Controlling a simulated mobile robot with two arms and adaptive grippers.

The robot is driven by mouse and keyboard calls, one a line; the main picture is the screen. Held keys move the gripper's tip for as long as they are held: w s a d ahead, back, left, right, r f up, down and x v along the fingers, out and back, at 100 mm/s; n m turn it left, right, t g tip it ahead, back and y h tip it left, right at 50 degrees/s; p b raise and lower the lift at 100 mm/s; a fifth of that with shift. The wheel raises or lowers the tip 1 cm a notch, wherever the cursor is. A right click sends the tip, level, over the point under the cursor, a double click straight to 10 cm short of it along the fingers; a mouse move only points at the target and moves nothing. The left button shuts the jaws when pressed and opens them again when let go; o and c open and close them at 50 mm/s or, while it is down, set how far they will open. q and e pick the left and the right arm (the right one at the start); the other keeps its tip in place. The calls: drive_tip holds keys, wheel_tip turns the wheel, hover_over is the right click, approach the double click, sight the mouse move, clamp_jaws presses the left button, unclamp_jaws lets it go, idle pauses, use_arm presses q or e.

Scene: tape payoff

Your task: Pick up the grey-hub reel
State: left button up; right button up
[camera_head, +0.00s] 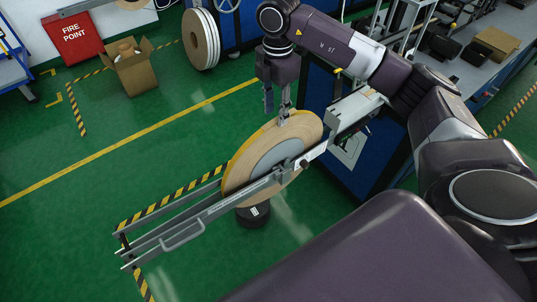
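The reel (244,176) is a large tan disc with a yellow edge and a grey hub (280,156). It stands tilted in the middle of the view, with a metal bar and rails (190,222) across its front. My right gripper (277,106) points down at the reel's upper rim. Its two fingers are apart, one overlapping the top of the tan face and the other to the left of it. I cannot tell whether either finger touches the reel. My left gripper is not in view.
A black round base (253,216) is below the reel. A blue cabinet (345,150) stands close to its right. A cardboard box (130,68), a red fire point box (72,38) and a white reel (201,38) are at the back left.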

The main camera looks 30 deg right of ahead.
sight(277, 130)
drive_tip(key=f+p, duration=0.1)
drive_tip(key=s+f+p, duration=0.1)
drive_tip(key=shift+s+f, duration=0.25)
drive_tip(key=shift+f, duration=0.1)
wheel_tip(277, 130, down, 3)
drive_tip(key=shift+w+a+r+p, duration=0.1)
drive_tip(key=shift+p, duration=0.65)
drive_tip(key=shift+f, duration=0.9)
clamp_jaws()
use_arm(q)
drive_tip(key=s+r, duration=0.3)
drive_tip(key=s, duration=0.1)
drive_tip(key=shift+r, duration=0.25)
use_arm(e)
drive_tip(key=shift+w+r, duration=0.15)
drive_tip(key=shift+r, duration=0.05)
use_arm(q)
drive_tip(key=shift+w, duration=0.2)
